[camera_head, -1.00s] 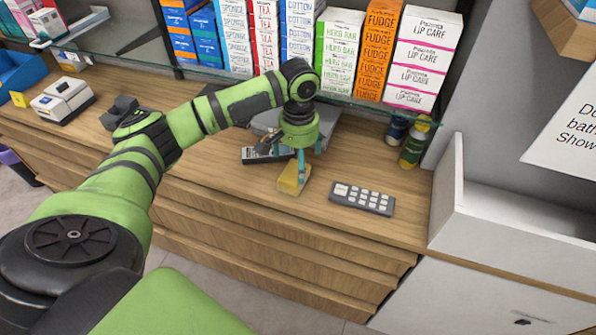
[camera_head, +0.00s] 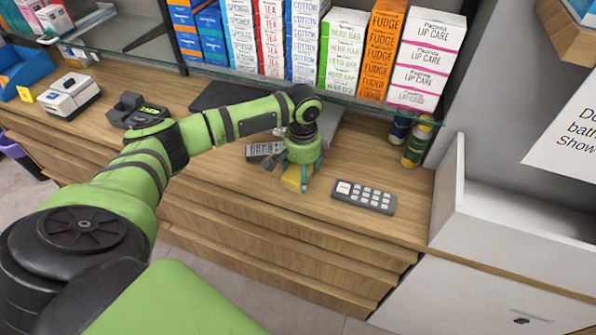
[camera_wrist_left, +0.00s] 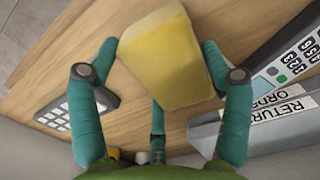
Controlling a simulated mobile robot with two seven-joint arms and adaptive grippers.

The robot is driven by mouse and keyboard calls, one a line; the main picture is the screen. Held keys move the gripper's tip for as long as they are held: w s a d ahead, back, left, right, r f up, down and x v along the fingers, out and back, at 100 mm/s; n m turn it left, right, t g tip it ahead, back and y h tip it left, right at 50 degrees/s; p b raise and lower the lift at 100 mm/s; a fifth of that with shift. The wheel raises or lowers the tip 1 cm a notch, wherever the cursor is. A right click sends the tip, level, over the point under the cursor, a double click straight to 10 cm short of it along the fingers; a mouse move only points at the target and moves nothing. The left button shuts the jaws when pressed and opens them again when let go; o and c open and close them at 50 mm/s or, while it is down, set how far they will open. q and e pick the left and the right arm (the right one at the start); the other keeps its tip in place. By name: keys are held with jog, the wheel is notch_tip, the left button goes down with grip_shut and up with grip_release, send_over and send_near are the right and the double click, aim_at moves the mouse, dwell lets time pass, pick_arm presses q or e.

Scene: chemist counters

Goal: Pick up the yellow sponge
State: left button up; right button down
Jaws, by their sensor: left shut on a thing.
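The yellow sponge (camera_head: 293,177) is at my left gripper on the wooden counter, mostly hidden by the gripper in the head view. In the left wrist view the sponge (camera_wrist_left: 165,58) is large and sits between the teal fingers of my left gripper (camera_wrist_left: 160,75). The left gripper (camera_head: 301,182) is shut on the sponge from above. Whether the sponge touches the counter cannot be told. My right gripper is not in view.
A grey keypad (camera_head: 363,196) lies just right of the gripper. A card terminal (camera_head: 264,151) lies to its left. Bottles (camera_head: 416,145) stand at the back right. A glass shelf with boxed goods (camera_head: 343,50) overhangs the counter's back.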

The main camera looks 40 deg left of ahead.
pick_arm(q)
jog(key=shift+r, duration=0.35)
jog(key=shift+r+b, duration=1.25)
jog(key=shift+r, duration=7.35)
